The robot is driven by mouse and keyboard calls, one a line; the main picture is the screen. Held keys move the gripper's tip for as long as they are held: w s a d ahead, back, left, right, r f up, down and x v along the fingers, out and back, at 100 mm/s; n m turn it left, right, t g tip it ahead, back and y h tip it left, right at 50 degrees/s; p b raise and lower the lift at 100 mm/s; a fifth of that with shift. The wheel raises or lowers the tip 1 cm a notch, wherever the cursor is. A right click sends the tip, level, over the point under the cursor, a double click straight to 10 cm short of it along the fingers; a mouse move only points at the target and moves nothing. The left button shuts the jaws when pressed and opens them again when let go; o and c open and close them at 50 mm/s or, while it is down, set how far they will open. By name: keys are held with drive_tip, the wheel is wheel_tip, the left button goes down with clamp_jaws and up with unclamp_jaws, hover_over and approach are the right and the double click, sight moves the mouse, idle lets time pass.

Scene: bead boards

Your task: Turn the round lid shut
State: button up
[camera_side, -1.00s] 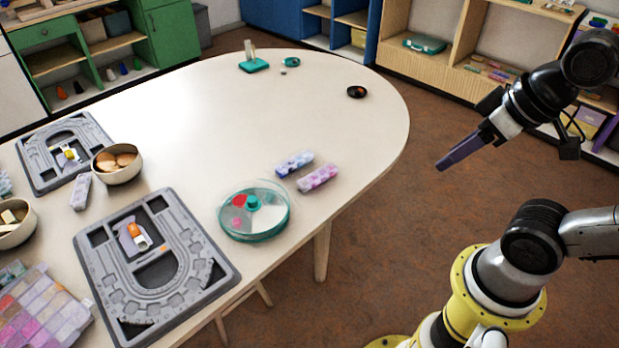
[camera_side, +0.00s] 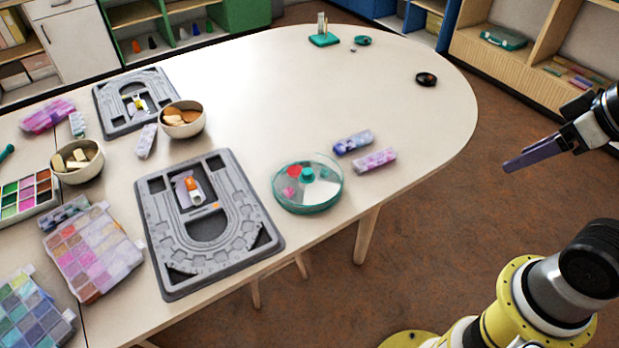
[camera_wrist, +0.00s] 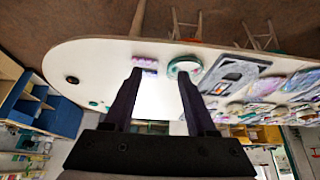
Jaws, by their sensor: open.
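The round case (camera_side: 308,200) has a teal rim and stands near the table's front edge in the side view. Its clear round lid (camera_side: 323,170) with a teal knob (camera_side: 307,174) lies over it; red, pink and white show through. I cannot tell how the lid is seated or turned. My gripper (camera_side: 508,168) hangs off the table's right side, well apart from the case. In the wrist view my gripper (camera_wrist: 158,76) is open and empty, its two dark fingers spread. The round case (camera_wrist: 184,66) shows beyond the right finger, small and far.
Two bead tubes, blue (camera_side: 353,143) and pink (camera_side: 374,160), lie just right of the case. A grey bead board (camera_side: 255,215) lies to its left. A dark dish (camera_side: 426,79) sits near the rounded end. The table (camera_side: 290,90) behind the case is clear.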

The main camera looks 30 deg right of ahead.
drive_tip(key=w+r, duration=0.2)
drive_tip(key=r, duration=0.1)
drive_tip(key=w+r, duration=0.1)
drive_tip(key=r, duration=0.1)
drive_tip(key=shift+a, duration=0.1)
drive_tip(key=w+r, duration=0.4)
drive_tip(key=w, duration=0.1)
drive_tip(key=n+g, duration=0.2)
drive_tip(key=g, duration=0.4)
hover_over(307, 171)
wheel_tip(307, 171, down, 24)
wheel_tip(307, 171, down, 13)
drive_tip(key=shift+r, duration=0.1)
